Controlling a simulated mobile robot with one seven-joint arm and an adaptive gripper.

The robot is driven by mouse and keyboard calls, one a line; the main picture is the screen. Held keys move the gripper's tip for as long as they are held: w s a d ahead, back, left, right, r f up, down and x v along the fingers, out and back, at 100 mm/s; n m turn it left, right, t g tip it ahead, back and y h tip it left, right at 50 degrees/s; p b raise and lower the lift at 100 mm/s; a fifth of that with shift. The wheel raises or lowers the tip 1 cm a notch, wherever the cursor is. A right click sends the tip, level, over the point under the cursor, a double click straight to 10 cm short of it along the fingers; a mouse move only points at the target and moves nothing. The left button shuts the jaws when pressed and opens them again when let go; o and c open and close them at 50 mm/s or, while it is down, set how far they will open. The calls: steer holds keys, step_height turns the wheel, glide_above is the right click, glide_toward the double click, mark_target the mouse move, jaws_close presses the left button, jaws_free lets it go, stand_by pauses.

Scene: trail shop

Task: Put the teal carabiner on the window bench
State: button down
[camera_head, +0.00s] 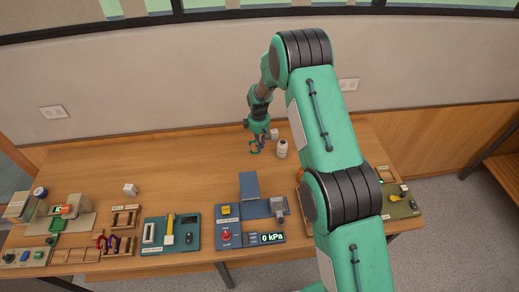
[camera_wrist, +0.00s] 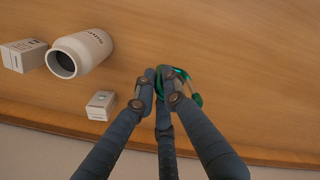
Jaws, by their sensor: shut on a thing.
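The teal carabiner (camera_head: 254,148) is at my gripper (camera_head: 260,146), over the rear middle of the wooden bench (camera_head: 180,170) below the window. In the wrist view, my gripper (camera_wrist: 160,82) is shut on the carabiner (camera_wrist: 196,98). Its curved teal loop shows behind and to the right of the fingers, which hide part of it. The bench top (camera_wrist: 230,60) fills most of that view. I cannot tell whether the carabiner touches the wood.
A blue gauge station (camera_head: 229,240), a teal tray (camera_head: 157,246) and wooden racks (camera_head: 124,218) line the front. The bench's left middle is largely clear.

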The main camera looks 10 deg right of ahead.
steer(key=shift+f, duration=1.5)
steer(key=shift+f, duration=0.2)
steer(key=c, duration=1.8)
jaws_free()
steer(key=shift+r, duration=0.2)
steer(key=shift+r+b, duration=0.35)
steer(key=shift+r, duration=5.65)
